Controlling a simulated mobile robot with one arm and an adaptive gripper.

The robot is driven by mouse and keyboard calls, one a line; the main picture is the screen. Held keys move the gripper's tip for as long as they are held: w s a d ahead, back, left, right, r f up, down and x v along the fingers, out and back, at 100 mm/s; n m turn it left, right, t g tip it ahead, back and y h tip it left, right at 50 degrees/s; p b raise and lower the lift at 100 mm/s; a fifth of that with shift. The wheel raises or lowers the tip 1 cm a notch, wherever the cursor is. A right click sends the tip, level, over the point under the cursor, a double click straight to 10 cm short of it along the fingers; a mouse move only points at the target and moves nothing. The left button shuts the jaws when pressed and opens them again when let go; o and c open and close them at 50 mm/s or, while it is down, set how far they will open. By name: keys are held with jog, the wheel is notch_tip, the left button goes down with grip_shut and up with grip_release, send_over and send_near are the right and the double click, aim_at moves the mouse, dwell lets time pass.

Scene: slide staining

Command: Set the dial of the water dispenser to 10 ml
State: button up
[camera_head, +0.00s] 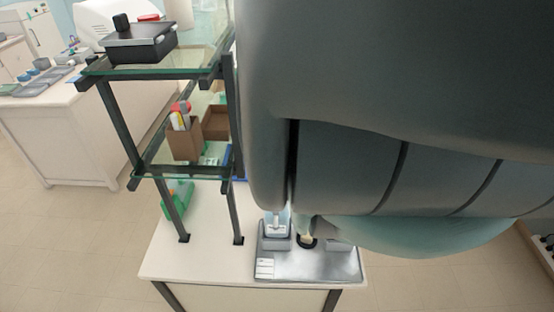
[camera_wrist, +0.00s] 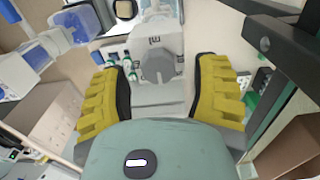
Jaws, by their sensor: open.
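The water dispenser (camera_wrist: 155,35) shows in the wrist view as a pale body with a clear upper part and dark marks above its dial. Its grey round dial (camera_wrist: 158,65) faces the camera, with a raised grip across it. The dial's setting is too small to read. My gripper (camera_wrist: 161,70) is open, with one yellow-padded finger to the left of the dial and one to the right. Clear gaps show between the pads and the dial in the picture; depth is hard to judge. In the head view my arm hides the gripper and most of the dispenser area.
A metal tray (camera_head: 310,268) lies on the white bench (camera_head: 200,255). A dark-framed glass shelf (camera_head: 128,125) stands at left, holding a black box (camera_head: 140,45) and a cardboard box (camera_head: 185,142). Small bottles (camera_wrist: 122,60) stand left of the dial; dark shelf bars (camera_wrist: 285,45) are at right.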

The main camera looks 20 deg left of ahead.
jog(key=shift+s+f, duration=0.1)
jog(key=shift+f, duration=0.15)
jog(key=shift+o, duration=0.3)
